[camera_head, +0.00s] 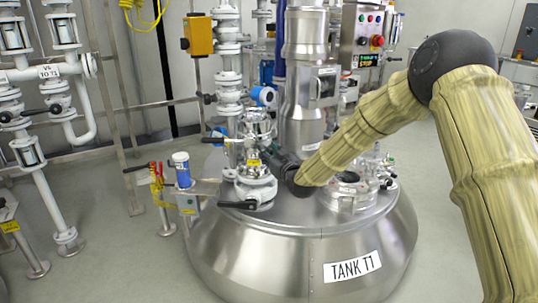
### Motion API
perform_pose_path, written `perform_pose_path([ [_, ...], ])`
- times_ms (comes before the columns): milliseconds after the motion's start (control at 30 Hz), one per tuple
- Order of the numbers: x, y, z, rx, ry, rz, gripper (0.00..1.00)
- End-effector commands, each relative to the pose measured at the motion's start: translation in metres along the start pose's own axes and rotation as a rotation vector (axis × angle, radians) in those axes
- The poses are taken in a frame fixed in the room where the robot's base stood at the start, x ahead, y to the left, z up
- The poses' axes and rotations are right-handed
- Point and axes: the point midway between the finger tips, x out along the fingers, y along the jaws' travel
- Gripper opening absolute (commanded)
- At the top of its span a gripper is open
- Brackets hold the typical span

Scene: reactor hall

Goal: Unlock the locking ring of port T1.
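The steel vessel labelled TANK T1 (230,262) stands in the middle of the camera_head view. On its left top is a port assembly with a white flanged body (256,190), a small yellow tag, a black lever handle (238,204) and steel fittings above. I take this as port T1. No separate locking ring can be made out, nor whether it is locked. My arm reaches in from the right, and my gripper (270,156) is a small dark shape at the right side of this assembly. Its fingers cannot be told apart, and contact is unclear.
A tall steel column (303,110) rises from the tank top behind my wrist. A round hatch (349,189) lies to the right, partly below my arm. A bracket with a blue-and-white cylinder (182,170) stands left. White pipework (70,120) fills the far left.

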Motion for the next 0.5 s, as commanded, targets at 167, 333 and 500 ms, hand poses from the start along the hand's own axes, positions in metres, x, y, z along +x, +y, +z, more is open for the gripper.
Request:
perform_pose_path([
  [167,0.0025,0.0001,-0.0001,0.0,0.0,0.0,0.35],
  [333,0.0022,0.0002,-0.0001,0.0,0.0,0.0,0.31],
  [500,0.0021,0.0002,0.0,0.0,0.0,0.0,0.0],
])
